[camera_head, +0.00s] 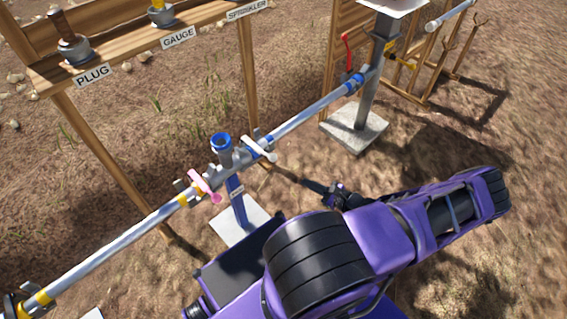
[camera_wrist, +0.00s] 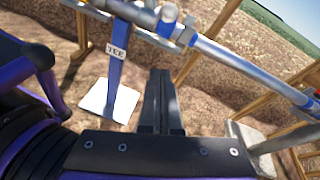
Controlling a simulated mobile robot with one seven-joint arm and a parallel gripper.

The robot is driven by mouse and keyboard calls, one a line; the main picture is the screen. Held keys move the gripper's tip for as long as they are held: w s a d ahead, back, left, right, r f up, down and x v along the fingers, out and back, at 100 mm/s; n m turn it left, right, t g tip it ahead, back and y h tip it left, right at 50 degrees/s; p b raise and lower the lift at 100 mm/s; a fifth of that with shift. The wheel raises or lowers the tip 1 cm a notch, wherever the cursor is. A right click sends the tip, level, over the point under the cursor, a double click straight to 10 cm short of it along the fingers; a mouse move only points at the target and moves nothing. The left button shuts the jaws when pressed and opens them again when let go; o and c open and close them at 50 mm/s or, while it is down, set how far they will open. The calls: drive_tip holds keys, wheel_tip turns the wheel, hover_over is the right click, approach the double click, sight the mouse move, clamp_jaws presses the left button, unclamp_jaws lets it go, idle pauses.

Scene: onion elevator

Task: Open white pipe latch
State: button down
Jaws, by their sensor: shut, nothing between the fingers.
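The white pipe latch (camera_head: 259,149) is a short white lever lying across the pipe joint, just right of the blue-ringed upright fitting (camera_head: 221,146) in the head view. My gripper (camera_head: 306,183) is below and to the right of it in that picture, apart from it. In the wrist view my gripper's fingers (camera_wrist: 160,75) are together and empty, pointing below the pipe (camera_wrist: 240,64). The pipe joint (camera_wrist: 166,22) shows at the top there, but I cannot clearly make out the latch.
A pink latch (camera_head: 205,186) sits left of the fitting. A blue post (camera_head: 237,199) labelled TEE stands under the joint on a pale base. A red-handled valve (camera_head: 347,52) stands back right. A wooden rack (camera_head: 118,54) holds parts at upper left. My arm fills the lower right.

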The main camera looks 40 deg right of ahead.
drive_tip(key=shift+d, duration=0.3)
drive_tip(key=w+a+b, duration=0.1)
drive_tip(key=w+a, duration=0.2)
drive_tip(key=w, duration=0.8)
drive_tip(key=shift+w+r, duration=0.15)
drive_tip(key=shift+r, duration=0.2)
